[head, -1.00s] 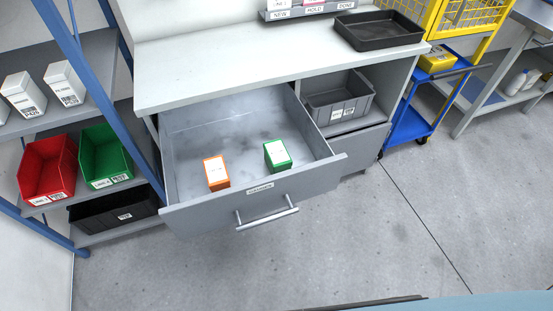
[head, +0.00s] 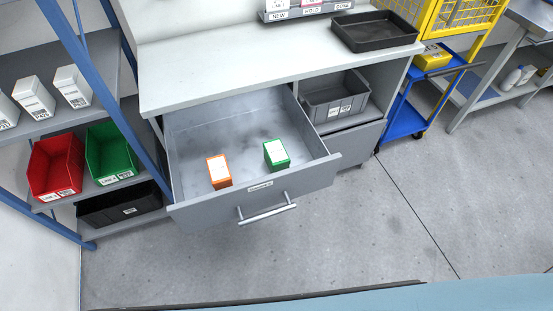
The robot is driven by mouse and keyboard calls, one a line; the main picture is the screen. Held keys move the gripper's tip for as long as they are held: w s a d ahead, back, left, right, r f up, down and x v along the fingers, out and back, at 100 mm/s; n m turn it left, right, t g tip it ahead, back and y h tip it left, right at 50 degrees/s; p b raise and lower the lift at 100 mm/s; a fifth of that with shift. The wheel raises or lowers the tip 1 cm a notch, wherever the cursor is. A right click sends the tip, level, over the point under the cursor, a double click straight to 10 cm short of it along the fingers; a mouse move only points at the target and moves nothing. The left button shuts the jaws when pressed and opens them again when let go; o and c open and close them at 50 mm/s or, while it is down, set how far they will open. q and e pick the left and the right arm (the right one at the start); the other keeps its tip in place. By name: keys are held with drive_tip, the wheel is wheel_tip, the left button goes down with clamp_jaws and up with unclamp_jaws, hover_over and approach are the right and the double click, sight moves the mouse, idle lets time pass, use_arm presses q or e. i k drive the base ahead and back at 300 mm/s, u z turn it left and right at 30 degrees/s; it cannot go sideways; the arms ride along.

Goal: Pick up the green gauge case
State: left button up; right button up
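The green gauge case (head: 276,155) is a small box with a white top and green sides. It stands in the open grey drawer (head: 215,131) under the workbench, toward the drawer's right front. An orange case (head: 219,172) with a white top stands to its left in the same drawer, apart from it. Neither of my grippers shows in the head view.
The white bench top (head: 220,75) overhangs the back of the drawer. The drawer handle (head: 267,213) sticks out in front. A blue-framed shelf with red (head: 55,168) and green (head: 112,155) bins stands close on the left. The floor in front is clear.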

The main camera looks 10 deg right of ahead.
sight(278, 159)
drive_tip(key=k, duration=1.25)
drive_tip(key=u, duration=0.6)
drive_tip(key=i, duration=1.15)
drive_tip(key=z, duration=0.25)
